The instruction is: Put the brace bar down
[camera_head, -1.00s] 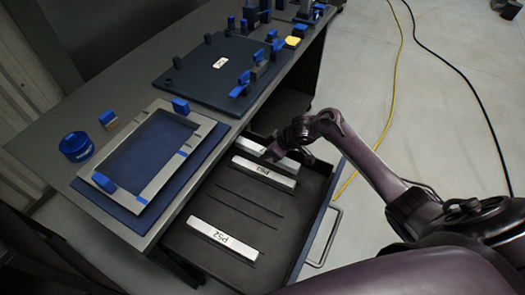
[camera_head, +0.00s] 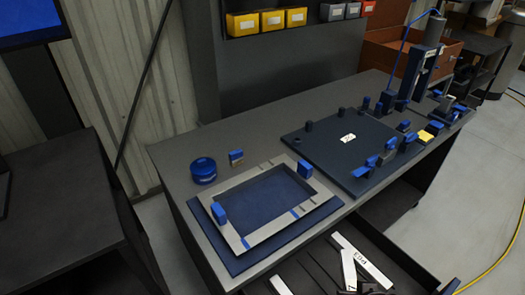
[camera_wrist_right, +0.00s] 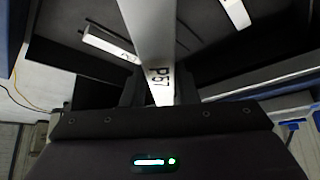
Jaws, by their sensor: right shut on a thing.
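The brace bar (camera_wrist_right: 150,40) is a white bar marked with a black code that looks like "PS7". In the right wrist view my right gripper (camera_wrist_right: 159,92) is shut on it near its marked end, and the bar points away from the palm. In the head view the held bar (camera_head: 348,270) stands steeply over the open drawer (camera_head: 399,252). Only a dark bit of my right gripper shows at the bottom edge there. Another white marked bar (camera_head: 372,268) lies in the drawer beside it, and a third (camera_head: 280,286) lies further left. My left gripper is out of view.
The workbench carries a grey frame (camera_head: 238,240) on a blue plate, with blue blocks on it. Behind it are a dark fixture plate (camera_head: 325,150) and a blue round tin (camera_head: 203,170). Bare bench top (camera_head: 235,135) shows at the back left. Yellow bins (camera_head: 270,20) hang behind.

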